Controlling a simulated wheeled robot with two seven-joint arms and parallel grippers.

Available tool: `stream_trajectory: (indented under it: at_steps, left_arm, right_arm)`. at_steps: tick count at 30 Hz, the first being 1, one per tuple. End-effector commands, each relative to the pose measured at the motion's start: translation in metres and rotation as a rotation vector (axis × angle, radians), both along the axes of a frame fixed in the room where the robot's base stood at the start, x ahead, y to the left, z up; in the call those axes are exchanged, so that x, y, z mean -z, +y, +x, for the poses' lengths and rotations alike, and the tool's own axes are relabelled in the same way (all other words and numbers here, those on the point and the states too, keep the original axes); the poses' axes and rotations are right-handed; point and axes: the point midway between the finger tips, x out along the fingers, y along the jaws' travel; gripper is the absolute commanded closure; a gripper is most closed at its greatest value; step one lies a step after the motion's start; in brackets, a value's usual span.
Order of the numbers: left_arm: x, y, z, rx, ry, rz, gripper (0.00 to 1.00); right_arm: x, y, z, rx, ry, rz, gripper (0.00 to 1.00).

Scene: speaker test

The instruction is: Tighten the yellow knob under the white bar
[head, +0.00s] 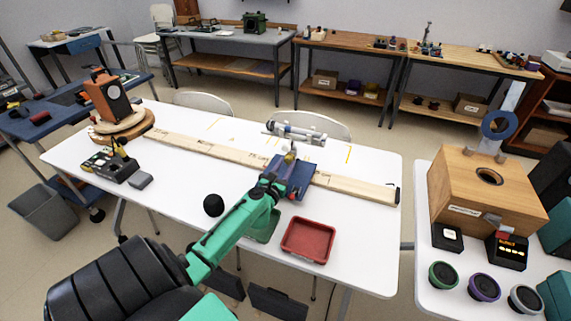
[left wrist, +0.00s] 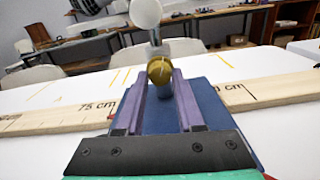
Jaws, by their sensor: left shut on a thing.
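The yellow knob (left wrist: 160,70) shows in the left wrist view on a grey upright post, between the tips of my left gripper's purple fingers. My left gripper (left wrist: 163,75) is shut on it. In the head view my left gripper (head: 287,170) is over the blue carriage (head: 301,181) and hides part of it. The white bar (head: 296,133) lies crosswise above and behind the gripper. Its rounded white end (left wrist: 145,12) shows above the knob in the left wrist view. How tight the knob is cannot be seen. My right gripper is not in view.
The carriage sits on a marked wooden rail (head: 215,151) across the white table. An orange speaker (head: 106,97) stands at the rail's left end. A red tray (head: 308,240) and a black ball (head: 213,205) are nearer. A wooden box (head: 465,195) stands on the right table.

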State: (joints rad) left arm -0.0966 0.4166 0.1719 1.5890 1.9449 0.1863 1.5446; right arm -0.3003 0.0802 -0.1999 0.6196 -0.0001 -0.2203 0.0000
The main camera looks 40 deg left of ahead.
Motion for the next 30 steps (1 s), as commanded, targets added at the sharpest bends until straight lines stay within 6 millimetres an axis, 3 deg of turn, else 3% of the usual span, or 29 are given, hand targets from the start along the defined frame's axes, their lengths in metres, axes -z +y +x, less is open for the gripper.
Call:
stream_trajectory:
  at_steps: [30]
  left_arm:
    - [0.001, -0.001, 0.000, 0.003, 0.319, 0.903, 1.00]
  right_arm:
    - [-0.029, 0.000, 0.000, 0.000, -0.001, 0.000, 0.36]
